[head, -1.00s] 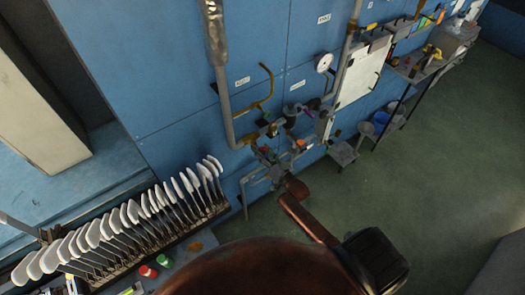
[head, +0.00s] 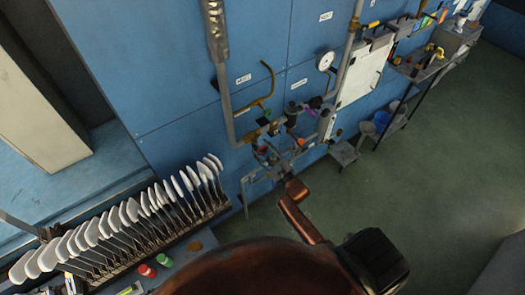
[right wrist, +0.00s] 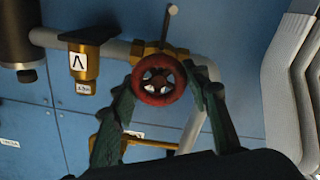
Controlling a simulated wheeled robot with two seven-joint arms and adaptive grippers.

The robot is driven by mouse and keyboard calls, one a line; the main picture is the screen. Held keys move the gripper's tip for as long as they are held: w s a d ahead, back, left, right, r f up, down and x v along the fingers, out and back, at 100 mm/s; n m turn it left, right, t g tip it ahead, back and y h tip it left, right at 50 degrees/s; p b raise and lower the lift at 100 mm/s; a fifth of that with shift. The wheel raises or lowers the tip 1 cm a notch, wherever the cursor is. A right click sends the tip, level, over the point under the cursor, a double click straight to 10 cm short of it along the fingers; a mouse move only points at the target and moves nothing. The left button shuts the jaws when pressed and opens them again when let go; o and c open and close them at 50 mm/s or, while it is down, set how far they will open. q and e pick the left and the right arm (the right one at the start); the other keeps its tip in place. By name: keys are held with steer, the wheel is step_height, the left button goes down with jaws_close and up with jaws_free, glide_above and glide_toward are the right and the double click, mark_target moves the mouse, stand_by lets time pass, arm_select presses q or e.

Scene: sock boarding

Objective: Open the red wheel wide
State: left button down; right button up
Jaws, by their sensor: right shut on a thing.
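The red wheel (right wrist: 148,82) is a small round handwheel on a brass valve (right wrist: 150,50) in the right wrist view. My right gripper (right wrist: 162,84) has one dark green finger on each side of the wheel and is shut on its rim. In the head view my right gripper (head: 268,156) is small, at the lower pipe on the blue wall, and the wheel is too small to make out clearly there. My left gripper is not in view.
In the head view a rack of white-topped boards (head: 130,225) stands at lower left. Green floor (head: 430,170) is open at right.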

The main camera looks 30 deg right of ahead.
steer(key=n, duration=0.1)
steer(key=n+b, duration=0.1)
steer(key=n, duration=0.2)
steer(key=shift+a+f+n+b, duration=0.1)
steer(key=shift+f+n+b, duration=0.2)
steer(key=shift+b, duration=0.1)
steer(key=n+b, duration=0.2)
steer(key=n, duration=0.3)
steer(key=shift+b, duration=0.4)
steer(key=shift+n, duration=0.4)
steer(key=o, duration=1.2)
steer(key=shift+r, duration=0.1)
steer(key=shift+c, duration=0.2)
steer(key=shift+s, duration=0.2)
steer(key=s, duration=1.1)
steer(key=shift+s+d, duration=0.35)
steer(key=shift+d, duration=0.05)
